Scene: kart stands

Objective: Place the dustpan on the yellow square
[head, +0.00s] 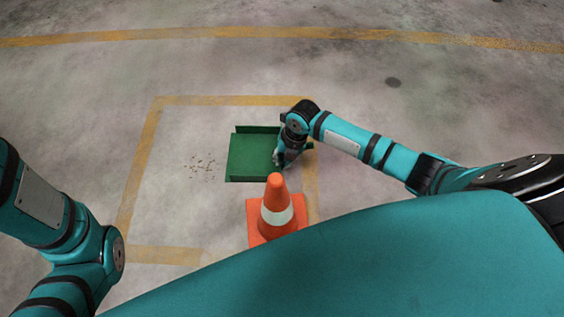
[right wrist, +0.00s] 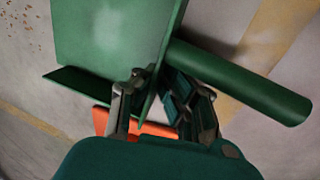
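The green dustpan (head: 250,156) lies on the floor inside the yellow square outline (head: 205,100), near its right side. Its handle (right wrist: 245,82) points right toward the yellow line. My right gripper (head: 280,160) is at the dustpan's handle end. In the right wrist view, its fingers (right wrist: 155,92) stand apart on both sides of the dustpan's upright back wall. A gap shows between them, and contact is unclear. My left arm shows at the left edge of the head view, but its gripper is out of view.
An orange cone (head: 277,212) with a white band stands just in front of the dustpan, close to my right gripper. Small brown debris (head: 202,166) is scattered left of the dustpan. The floor at the left inside the square is otherwise clear.

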